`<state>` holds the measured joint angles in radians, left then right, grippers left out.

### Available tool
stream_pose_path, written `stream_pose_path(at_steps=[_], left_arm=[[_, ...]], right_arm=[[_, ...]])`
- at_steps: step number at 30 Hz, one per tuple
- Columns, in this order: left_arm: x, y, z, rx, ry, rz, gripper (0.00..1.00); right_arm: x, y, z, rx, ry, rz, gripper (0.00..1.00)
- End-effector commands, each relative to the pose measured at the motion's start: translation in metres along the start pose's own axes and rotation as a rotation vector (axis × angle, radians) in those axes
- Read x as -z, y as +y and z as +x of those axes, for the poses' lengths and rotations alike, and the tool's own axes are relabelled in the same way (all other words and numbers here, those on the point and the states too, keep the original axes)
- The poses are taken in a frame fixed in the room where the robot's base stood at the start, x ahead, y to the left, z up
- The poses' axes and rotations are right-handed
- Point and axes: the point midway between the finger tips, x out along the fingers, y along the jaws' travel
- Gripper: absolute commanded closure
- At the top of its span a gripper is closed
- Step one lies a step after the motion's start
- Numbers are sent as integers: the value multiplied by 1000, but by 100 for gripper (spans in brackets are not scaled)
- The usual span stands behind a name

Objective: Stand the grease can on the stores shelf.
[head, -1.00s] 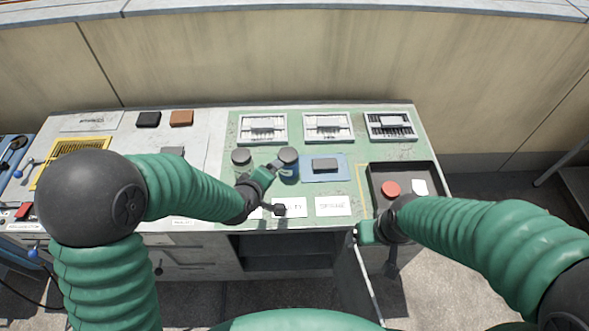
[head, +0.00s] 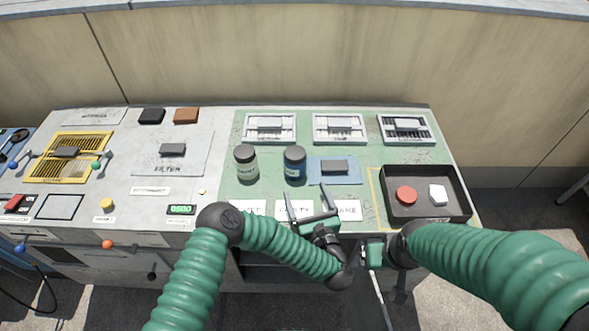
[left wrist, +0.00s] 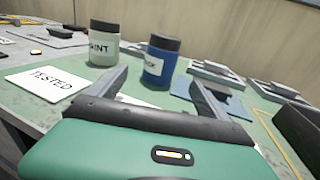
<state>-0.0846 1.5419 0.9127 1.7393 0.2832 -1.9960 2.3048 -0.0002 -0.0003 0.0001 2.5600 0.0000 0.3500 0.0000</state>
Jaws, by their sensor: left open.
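A blue can with a dark lid (head: 294,162) stands upright on the green part of the bench. Its label is too small to read in full in the left wrist view (left wrist: 160,62). A pale can with a dark lid (head: 246,162) stands left of it; its label shows "AINT" in the left wrist view (left wrist: 104,45). My left gripper (head: 307,193) is open and empty, just in front of the blue can and apart from it. My right gripper (head: 374,252) is at the top of an open cabinet door (head: 381,300); its jaws are unclear. The dark cabinet opening (head: 262,272) below the bench is partly hidden by my left arm.
A black tray (head: 428,218) at the right holds a red round piece and a white piece. A blue mat (head: 351,177) with a grey block lies right of the blue can. White label cards (head: 246,207) lie along the front edge. Several framed trays stand behind.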

Motion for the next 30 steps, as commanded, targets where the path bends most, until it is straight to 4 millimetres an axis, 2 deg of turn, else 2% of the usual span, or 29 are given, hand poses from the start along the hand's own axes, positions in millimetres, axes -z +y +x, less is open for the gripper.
stream_pose_path(at_steps=[1, 2, 3, 4, 9, 12, 17, 24, 30], left_arm=[[9, 6, 10, -18, -2, -10, 11], [5, 9, 16, -26, -11, -15, 11], [-6, 7, 26, -21, -19, -10, 11], [-8, 6, 34, -19, -20, -8, 11], [-9, 7, 76, -17, -20, -7, 11], [-9, 6, 93, -15, -19, -7, 11], [-9, 4, 109, -13, -19, -6, 11], [-9, 0, 148, -12, -18, -7, 11], [-10, 0, 151, -11, -17, -6, 11]], right_arm=[[-5, 0, 19, 0, 0, 0, 15], [-6, 0, 24, 0, -1, 0, 15], [-4, 0, 16, 0, -2, 0, 15], [-4, 0, 14, 0, -1, 0, 15], [-4, 0, 17, 0, 0, 0, 15], [-4, 0, 18, 0, 0, 0, 15], [-5, 0, 20, 0, 0, 0, 15], [-6, 0, 24, 0, 0, 0, 15], [-6, 0, 24, 0, 0, 0, 15]])
